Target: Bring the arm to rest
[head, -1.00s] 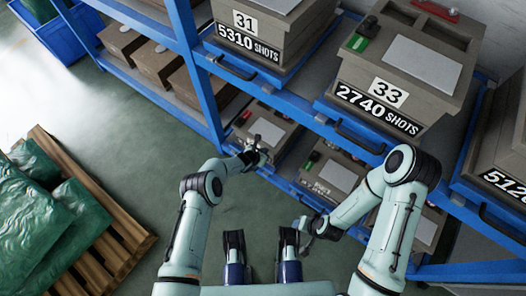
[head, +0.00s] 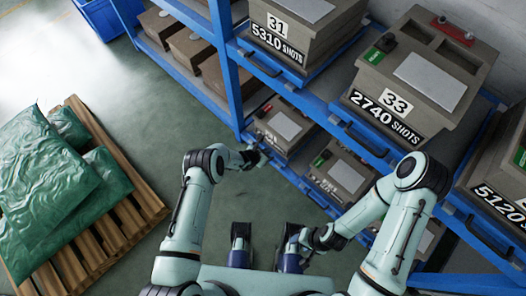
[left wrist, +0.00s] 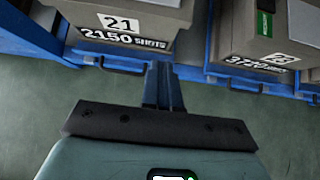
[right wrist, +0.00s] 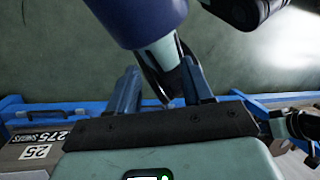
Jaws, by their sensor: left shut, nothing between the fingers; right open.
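My left gripper (head: 260,157) hangs at the lower part of the blue rack in the head view. Its fingers are together and empty, and they show in the left wrist view (left wrist: 161,75) in front of the rack's lower level. My right gripper (head: 302,243) is lower in the head view, close to the dark and blue parts of my own body. In the right wrist view its fingers (right wrist: 160,75) stand apart. A blue and pale green part of my own body shows between and beyond them; I cannot tell whether they touch it.
The blue rack (head: 231,75) holds grey moulds, including mould 31 (head: 293,35) and mould 33 (head: 400,98). Mould 21 (left wrist: 120,22) shows in the left wrist view. A wooden pallet (head: 145,205) with green sacks (head: 45,185) lies at left. Green floor between is clear.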

